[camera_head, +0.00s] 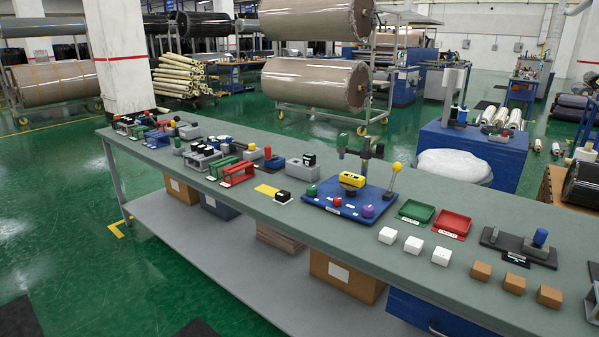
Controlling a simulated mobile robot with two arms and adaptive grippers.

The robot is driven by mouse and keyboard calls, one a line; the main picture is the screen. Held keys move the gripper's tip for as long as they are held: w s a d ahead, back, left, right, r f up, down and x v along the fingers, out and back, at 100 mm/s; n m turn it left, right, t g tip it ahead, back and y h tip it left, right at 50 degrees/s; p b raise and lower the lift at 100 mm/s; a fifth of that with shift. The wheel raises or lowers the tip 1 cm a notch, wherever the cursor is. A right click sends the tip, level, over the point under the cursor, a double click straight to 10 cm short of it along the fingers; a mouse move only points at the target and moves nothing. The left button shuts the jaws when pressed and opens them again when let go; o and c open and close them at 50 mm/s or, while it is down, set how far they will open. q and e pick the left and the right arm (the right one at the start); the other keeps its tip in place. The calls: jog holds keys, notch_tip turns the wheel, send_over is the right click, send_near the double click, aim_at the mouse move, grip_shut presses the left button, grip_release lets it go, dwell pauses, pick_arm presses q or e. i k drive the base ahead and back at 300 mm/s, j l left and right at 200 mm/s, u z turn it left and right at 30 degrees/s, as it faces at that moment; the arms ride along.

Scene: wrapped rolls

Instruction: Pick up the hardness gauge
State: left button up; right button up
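Neither of my grippers is in view. I cannot tell for certain which item is the hardness gauge. One candidate is a small grey device with a blue knob (540,238), upright on a dark labelled base (510,243) near the right end of the long grey-green table (330,238). Another is a yellow block-like device (352,180) on a blue base plate (345,204) near the table's middle. That plate also carries a stand with a dark column, a lever with a yellow ball, and red and purple knobs.
White cubes (413,245) and brown blocks (514,284) line the front right of the table. Green (416,211) and red (452,223) trays lie behind. Several small fixtures crowd the left end. Boxes (345,275) stand below. Green floor is open at left.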

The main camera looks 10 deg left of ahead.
aim_at(342, 140)
jog(key=i+j, duration=0.85)
